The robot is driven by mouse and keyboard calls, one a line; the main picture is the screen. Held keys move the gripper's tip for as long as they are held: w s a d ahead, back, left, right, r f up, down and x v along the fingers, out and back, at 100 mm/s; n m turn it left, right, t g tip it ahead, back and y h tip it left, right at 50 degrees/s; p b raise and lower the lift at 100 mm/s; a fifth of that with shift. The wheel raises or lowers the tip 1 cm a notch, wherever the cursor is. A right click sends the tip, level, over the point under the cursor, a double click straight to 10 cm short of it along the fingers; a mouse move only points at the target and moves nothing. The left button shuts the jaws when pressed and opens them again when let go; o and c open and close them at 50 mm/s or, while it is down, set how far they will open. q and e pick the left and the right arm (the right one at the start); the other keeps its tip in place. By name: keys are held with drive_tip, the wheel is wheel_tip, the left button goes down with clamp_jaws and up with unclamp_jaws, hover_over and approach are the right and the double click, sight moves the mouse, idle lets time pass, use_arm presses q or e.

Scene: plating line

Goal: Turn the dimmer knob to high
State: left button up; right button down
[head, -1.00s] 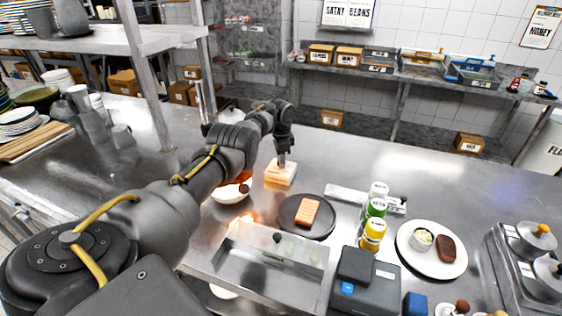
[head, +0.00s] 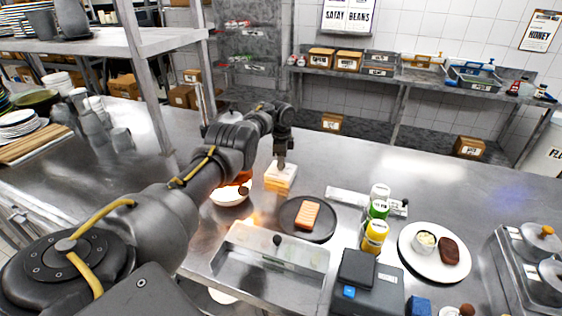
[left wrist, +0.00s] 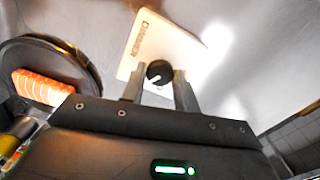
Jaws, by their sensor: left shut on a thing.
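The dimmer is a pale, cream-coloured box (head: 281,183) on the steel counter, with a label on its face. In the left wrist view its plate (left wrist: 165,45) carries a round black knob (left wrist: 159,72) with a white pointer mark. My left gripper (head: 281,163) reaches down onto the box from above. In the left wrist view the left gripper's fingers (left wrist: 159,84) stand on both sides of the knob and are shut on it. In the head view the knob is hidden by the gripper. My right gripper is not in view.
A dark plate (head: 290,222) with an orange fillet (head: 307,215) lies just right of the dimmer. A white bowl (head: 229,198) under an orange glow is close to its left. Bottles (head: 376,232), a white plate (head: 408,249) and a dark box (head: 366,290) stand farther right.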

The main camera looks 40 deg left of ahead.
use_arm(q)
drive_tip(key=o, duration=1)
drive_tip(key=shift+c, duration=0.2)
wheel_tip(320, 180, up, 11)
drive_tip(key=shift+b, duration=0.45)
drive_tip(key=shift+f, duration=0.1)
